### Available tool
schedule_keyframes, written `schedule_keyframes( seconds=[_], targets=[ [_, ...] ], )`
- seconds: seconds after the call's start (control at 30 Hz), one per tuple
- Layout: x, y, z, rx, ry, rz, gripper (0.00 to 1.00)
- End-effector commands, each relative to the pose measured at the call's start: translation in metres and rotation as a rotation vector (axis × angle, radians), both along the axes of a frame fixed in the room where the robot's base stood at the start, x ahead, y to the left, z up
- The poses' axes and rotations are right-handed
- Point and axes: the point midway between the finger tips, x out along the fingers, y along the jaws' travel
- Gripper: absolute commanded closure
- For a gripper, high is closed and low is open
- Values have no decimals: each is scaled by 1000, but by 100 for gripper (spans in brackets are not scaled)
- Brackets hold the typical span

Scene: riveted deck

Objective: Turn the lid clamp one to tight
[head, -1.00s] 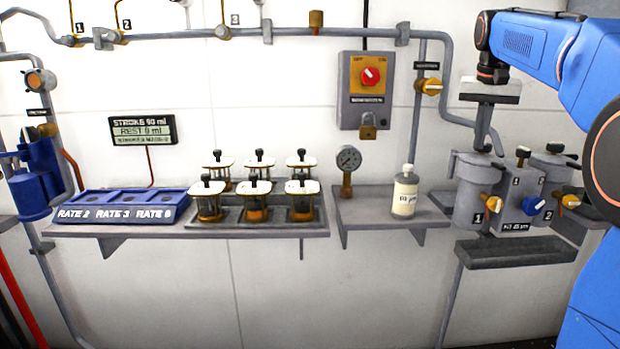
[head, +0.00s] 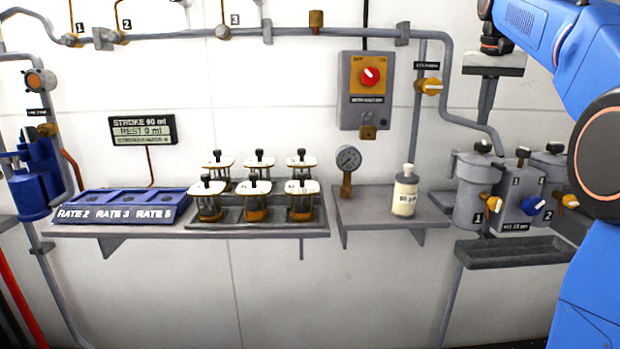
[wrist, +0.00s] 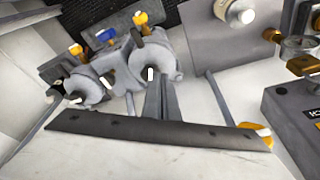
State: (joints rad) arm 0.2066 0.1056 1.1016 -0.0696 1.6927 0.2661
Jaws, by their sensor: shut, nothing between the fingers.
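Lid clamp one is the black handle (head: 483,147) on top of the grey canister marked 1 (head: 468,195), at the right in the head view. In the wrist view I take it to be the dark handle with a pale tip (wrist: 150,75) on the nearer canister (wrist: 165,62). No tight mark is readable, so I cannot tell its setting. My gripper (head: 485,122) points down above the clamp, shut and empty, with a small gap seeming to separate them. Its fingers also show in the wrist view (wrist: 164,85), beside the clamp.
A middle block (head: 518,200) with a blue knob and a second canister (head: 552,170) stand close on the right. Orange handles stick out in front. A bottle (head: 404,192) stands on the shelf to the left. A pipe (head: 470,125) runs behind my gripper.

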Motion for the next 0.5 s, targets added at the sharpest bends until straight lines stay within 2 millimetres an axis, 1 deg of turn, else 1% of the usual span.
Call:
schedule_keyframes(
  seconds=[0.27,0.5],
  targets=[
    [-1,-3,1,0,0,-1,100],
    [-9,-30,8,0,1,-3,100]
  ],
)
